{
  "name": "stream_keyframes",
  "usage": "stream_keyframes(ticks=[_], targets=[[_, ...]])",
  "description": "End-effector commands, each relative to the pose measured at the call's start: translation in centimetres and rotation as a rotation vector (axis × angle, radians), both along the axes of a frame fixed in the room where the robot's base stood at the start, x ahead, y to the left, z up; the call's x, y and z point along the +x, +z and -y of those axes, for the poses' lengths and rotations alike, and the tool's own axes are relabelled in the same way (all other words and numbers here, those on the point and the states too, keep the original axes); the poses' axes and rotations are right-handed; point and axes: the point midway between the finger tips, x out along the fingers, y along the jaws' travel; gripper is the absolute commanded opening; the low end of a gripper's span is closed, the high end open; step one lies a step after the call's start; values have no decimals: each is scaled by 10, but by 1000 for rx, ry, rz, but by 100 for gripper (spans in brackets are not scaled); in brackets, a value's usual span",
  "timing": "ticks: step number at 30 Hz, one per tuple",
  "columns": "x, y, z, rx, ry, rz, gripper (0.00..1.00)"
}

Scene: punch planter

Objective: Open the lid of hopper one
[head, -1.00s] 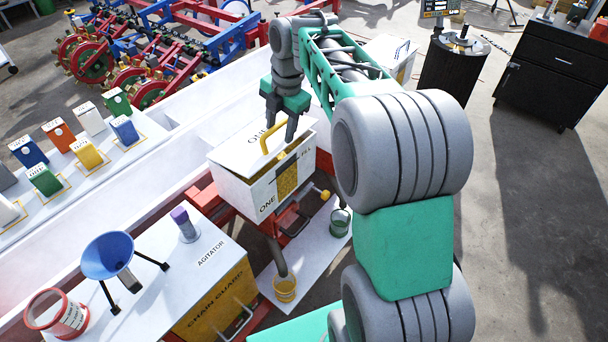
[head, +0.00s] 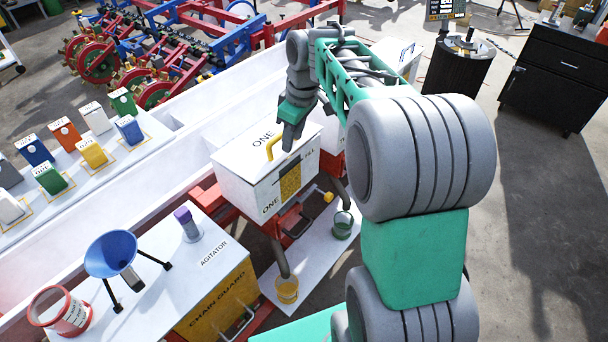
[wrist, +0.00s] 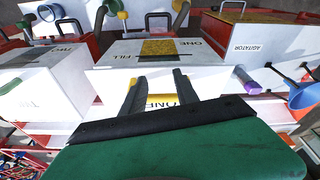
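Hopper one (head: 235,187) is a white box with "ONE" on its lid and side and a yellow patch marked FILL on its front. Its lid (head: 302,133) looks down on the box. A yellow handle (head: 270,148) stands on the lid. My gripper (head: 288,147) is over the lid, just right of the handle in the head view. In the wrist view my gripper (wrist: 157,88) has its two fingers apart, with part of the yellow handle (wrist: 162,101) showing between them. Whether the fingers touch the handle or lid I cannot tell.
A second white hopper (wrist: 40,85) stands beside hopper one. The agitator box (head: 215,275) with a blue funnel (head: 110,254) is near. A yellow bucket (head: 287,290) and a green bucket (head: 342,225) sit below. Colored boxes (head: 92,152) line the left bench.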

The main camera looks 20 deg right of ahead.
Motion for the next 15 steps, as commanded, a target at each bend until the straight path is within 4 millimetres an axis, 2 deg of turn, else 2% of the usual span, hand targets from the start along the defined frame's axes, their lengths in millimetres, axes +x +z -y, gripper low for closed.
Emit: stream_keyframes(ticks=[6, 12, 15], targets=[[-33, -39, 2, 39, -319, -85, 36], [-62, -62, 2, 48, -515, -128, 36], [-69, -67, 2, 49, -566, -139, 36]])
